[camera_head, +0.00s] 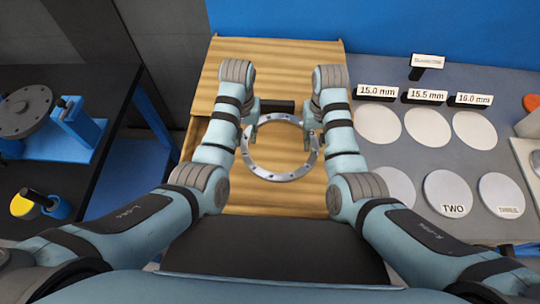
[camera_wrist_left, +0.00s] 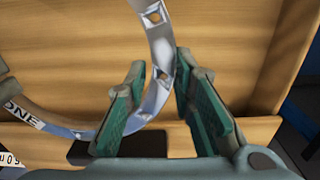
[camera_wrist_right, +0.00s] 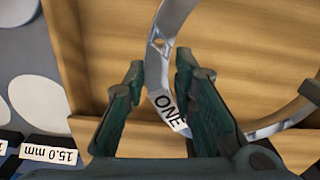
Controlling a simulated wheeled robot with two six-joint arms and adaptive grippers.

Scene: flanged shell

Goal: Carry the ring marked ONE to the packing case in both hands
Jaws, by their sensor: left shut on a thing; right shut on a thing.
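The ring marked ONE (camera_head: 283,177) is a silver metal ring with bolt holes, over the wooden packing case (camera_head: 212,92). Its height above the wood is hard to tell. My left gripper (camera_head: 252,128) is shut on the ring's far left rim, and my right gripper (camera_head: 311,128) on its far right rim. The ring (camera_wrist_left: 160,35) passes between the left fingers in the left wrist view. In the right wrist view the ring (camera_wrist_right: 172,18) passes between the right fingers, with the ONE label (camera_wrist_right: 170,110) just beside them. The fingers hide parts of the rim.
A grey table on the right holds several pale discs, two marked TWO (camera_head: 452,194) and THREE (camera_head: 502,195), and size signs including 15.0 mm (camera_head: 377,93). A black bench (camera_head: 85,185) on the left carries a blue fixture (camera_head: 75,130) with a dark flange (camera_head: 26,110).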

